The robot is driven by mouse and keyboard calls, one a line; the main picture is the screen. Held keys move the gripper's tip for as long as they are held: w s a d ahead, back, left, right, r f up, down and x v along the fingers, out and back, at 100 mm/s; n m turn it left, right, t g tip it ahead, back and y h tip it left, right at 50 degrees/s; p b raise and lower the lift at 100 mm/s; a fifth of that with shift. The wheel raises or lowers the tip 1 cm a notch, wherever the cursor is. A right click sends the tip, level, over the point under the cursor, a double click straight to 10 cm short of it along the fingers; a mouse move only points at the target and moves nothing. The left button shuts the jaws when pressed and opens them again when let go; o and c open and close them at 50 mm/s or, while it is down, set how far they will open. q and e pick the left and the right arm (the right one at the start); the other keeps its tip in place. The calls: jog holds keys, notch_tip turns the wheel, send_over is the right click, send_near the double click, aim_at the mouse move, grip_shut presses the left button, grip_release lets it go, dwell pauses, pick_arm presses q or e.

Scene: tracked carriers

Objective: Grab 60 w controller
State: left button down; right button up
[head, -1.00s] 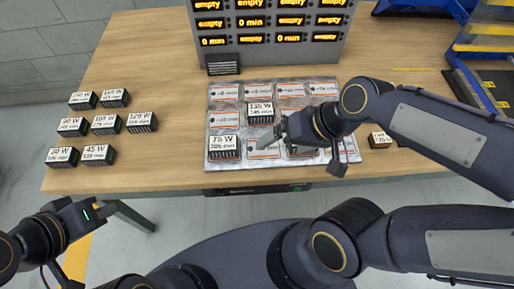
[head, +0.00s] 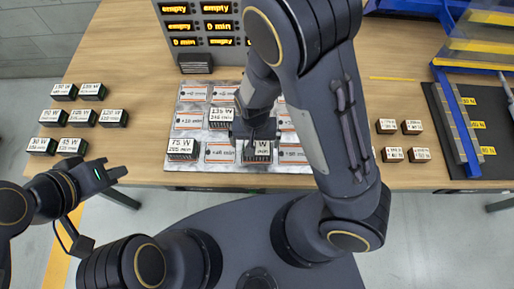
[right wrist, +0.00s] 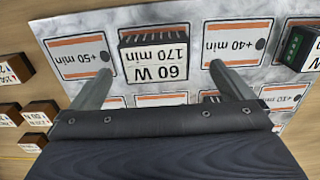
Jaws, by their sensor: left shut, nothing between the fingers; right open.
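The 60 W controller (right wrist: 160,55) is a dark finned block with a white label reading 60 W, 170 min. It sits on the grey mat (right wrist: 190,25) between the +50 min and +40 min cards in the right wrist view. In the head view the controller (head: 258,152) is partly hidden by my right gripper (head: 255,132). My right gripper (right wrist: 160,75) is open, with a finger on either side of the controller and apart from it. My left gripper (head: 117,173) is shut and empty, off the table's front left edge.
The 75 W (head: 183,149) and 135 W (head: 221,118) controllers also stand on the mat. Several labelled blocks stand at the table's left, and more at the right (head: 391,155). A display board (head: 210,60) rises behind the mat. A blue-railed rack (head: 455,120) is at far right.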

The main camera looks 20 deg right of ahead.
aim_at(257, 149)
jog(key=f, duration=0.5)
jog(key=shift+d+f, duration=0.25)
jog(key=shift+d, duration=0.05)
jog(key=c, duration=1.2)
